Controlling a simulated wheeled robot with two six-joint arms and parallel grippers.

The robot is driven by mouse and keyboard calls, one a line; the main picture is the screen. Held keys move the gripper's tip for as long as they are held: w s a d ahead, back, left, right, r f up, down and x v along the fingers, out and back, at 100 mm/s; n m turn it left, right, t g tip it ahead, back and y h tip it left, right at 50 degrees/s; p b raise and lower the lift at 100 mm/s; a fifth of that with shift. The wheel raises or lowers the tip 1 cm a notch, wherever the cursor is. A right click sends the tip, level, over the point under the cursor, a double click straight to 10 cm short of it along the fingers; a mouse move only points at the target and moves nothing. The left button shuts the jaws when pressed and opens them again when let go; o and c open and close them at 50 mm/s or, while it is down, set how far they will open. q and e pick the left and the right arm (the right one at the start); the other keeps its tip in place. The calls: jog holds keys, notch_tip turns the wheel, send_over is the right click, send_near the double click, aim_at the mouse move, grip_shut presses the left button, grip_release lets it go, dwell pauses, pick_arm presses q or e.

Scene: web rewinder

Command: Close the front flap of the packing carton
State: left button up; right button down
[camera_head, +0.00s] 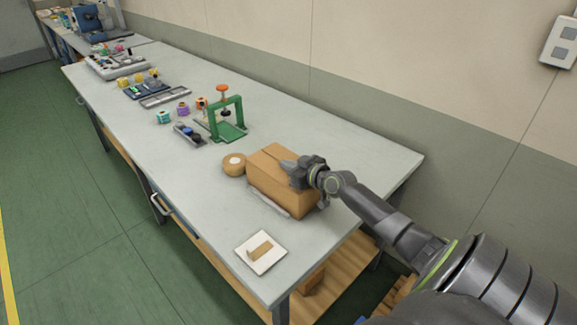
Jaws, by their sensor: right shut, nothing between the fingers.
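The brown packing carton (268,184) stands on the light grey table, near its right end. Its top looks mostly covered by flaps, with a line across it. My right gripper (287,166) is shut and empty at the carton's top, over its right part. I cannot tell whether the fingertips touch the cardboard. The gripper and wrist hide part of the top and the right end, so the front flap's exact position is unclear. My left gripper is not in view.
A tan tape roll (234,164) sits close to the carton's left. A white plate (249,262) with a small tan block is near the front edge. A green press frame (228,118) stands farther left, with small coloured parts beyond. Table behind the carton is clear.

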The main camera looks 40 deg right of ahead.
jog(key=shift+f+b, duration=0.6)
jog(key=shift+b, duration=0.05)
jog(key=shift+s, duration=0.1)
jog(key=shift+s, duration=0.1)
jog(key=shift+s+d, duration=0.1)
jog(key=shift+s, duration=0.4)
jog(key=v, duration=0.2)
jog(key=p+v, duration=0.1)
jog(key=v, duration=0.2)
jog(key=p+v, duration=0.1)
jog(key=v, duration=0.1)
jog(key=shift+s+r, duration=0.25)
jog(key=shift+r, duration=0.15)
jog(key=p+v, duration=0.5)
jog(key=v, duration=0.3)
jog(key=shift+s+r, duration=0.25)
